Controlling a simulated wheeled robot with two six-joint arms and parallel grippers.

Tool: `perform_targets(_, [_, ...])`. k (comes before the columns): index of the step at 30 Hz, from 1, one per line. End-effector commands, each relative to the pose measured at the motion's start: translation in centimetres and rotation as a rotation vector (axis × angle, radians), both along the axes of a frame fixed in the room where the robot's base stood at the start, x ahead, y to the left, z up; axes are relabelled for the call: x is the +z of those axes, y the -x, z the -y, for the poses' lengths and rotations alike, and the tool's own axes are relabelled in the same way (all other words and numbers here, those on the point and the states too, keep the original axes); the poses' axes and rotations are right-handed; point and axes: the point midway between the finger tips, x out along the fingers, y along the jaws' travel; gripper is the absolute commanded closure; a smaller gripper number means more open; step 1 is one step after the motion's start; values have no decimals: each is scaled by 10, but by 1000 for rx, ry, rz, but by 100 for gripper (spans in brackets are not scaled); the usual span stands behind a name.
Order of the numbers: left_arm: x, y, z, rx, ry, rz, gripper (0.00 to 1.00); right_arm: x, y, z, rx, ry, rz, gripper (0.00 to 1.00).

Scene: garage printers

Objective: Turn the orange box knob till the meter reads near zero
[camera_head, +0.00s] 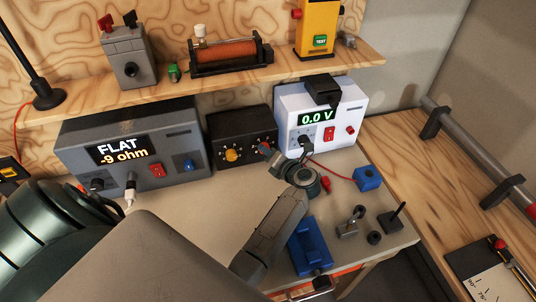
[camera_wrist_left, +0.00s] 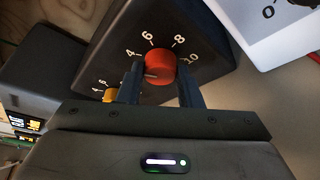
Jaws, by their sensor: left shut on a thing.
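A black box (camera_head: 243,124) stands on the bench between the grey meter and the white unit. It has a yellow-orange knob (camera_head: 231,155) on its left and a red-orange knob on its right. The red-orange knob (camera_wrist_left: 160,67) shows in the left wrist view, with a pale mark pointing left, below the 4. My left gripper (camera_head: 267,150) reaches the box's right side, its fingers shut on the red-orange knob. The grey meter (camera_head: 135,140) reads "FLAT -9 ohm". The yellow-orange knob (camera_wrist_left: 109,95) is partly hidden in the left wrist view. My right gripper is not in view.
The white unit (camera_head: 340,110) reads 0.0 V and stands close to the right of the box. A shelf (camera_head: 180,78) runs above, bearing several devices. A blue block (camera_head: 367,178), a blue vise (camera_head: 308,245) and small parts lie at the bench's right.

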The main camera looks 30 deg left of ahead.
Motion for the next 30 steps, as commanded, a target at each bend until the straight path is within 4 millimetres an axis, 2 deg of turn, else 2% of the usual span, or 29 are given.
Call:
perform_targets(15, [-4,-1,1,1,-237,-277,91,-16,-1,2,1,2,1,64])
perform_targets(30, [-3,-1,1,0,-290,-339,91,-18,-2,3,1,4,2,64])
